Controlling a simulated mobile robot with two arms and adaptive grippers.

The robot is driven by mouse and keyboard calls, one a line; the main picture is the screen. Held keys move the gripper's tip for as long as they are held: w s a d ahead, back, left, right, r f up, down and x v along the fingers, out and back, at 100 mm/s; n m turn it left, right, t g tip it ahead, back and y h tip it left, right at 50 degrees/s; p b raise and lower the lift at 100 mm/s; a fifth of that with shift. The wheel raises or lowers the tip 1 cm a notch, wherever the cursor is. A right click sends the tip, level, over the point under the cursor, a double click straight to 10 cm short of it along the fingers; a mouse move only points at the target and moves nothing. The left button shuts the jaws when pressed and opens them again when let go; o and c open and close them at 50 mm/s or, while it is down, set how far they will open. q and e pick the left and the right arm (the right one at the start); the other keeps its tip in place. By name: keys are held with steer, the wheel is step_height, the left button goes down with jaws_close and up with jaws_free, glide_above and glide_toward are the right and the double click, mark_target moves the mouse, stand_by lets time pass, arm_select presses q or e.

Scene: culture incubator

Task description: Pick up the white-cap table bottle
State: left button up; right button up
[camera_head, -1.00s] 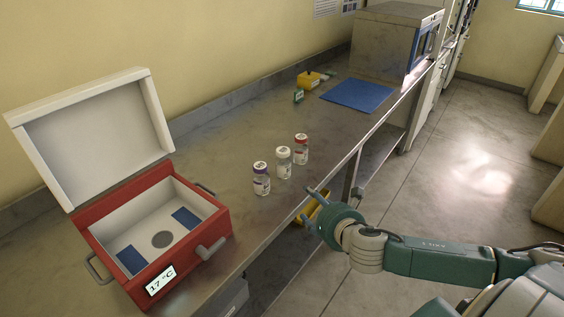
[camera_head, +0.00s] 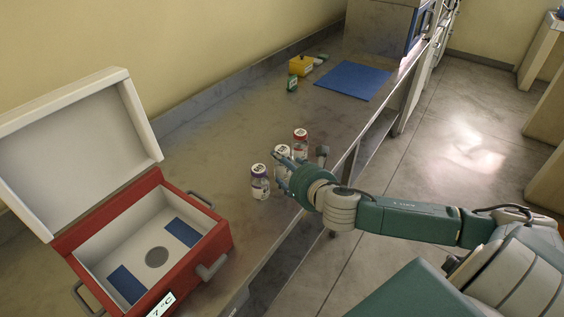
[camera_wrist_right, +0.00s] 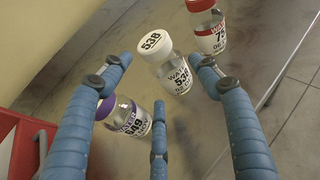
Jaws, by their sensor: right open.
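The white-cap bottle (camera_head: 282,151) stands upright on the metal bench, between the purple-cap bottle (camera_head: 260,183) and the red-cap bottle (camera_head: 301,143). My right gripper (camera_head: 296,164) is at the bench's edge beside the white-cap bottle and partly hides its lower part. In the right wrist view the three fingers are spread and empty, and the white-cap bottle (camera_wrist_right: 168,66) shows ahead between the two outer fingertips. The purple-cap bottle (camera_wrist_right: 133,118) is partly behind the left finger. The red-cap bottle (camera_wrist_right: 207,27) is beyond at upper right. I cannot tell whether any finger touches a bottle.
An open red cooler box (camera_head: 215,245) with a white lid (camera_head: 80,150) stands at the left. A blue mat (camera_head: 352,83), a yellow block (camera_head: 301,65) and a small green item (camera_head: 292,82) lie farther back. The bench behind the bottles is clear.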

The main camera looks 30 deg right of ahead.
mark_target(282, 165)
steer(key=shift+w+f, duration=0.2)
steer(key=shift+w, duration=0.2)
steer(key=p+x, duration=0.1)
steer(key=x, duration=0.3)
steer(key=shift+w+f, duration=0.25)
steer(key=shift+w, duration=0.1)
steer(key=shift+s, duration=0.1)
steer(key=c, duration=0.8)
arm_select(q)
steer(key=shift+w+a+r, duration=0.15)
steer(key=shift+w+r, duration=0.35)
steer(key=shift+w, duration=0.05)
arm_select(e)
steer(key=shift+c, duration=0.7)
arm_select(q)
steer(key=shift+w+r+p, duration=0.25)
steer(key=shift+r+p, duration=0.2)
steer(key=shift+r, duration=0.1)
arm_select(e)
step_height(282, 165, up, 20)
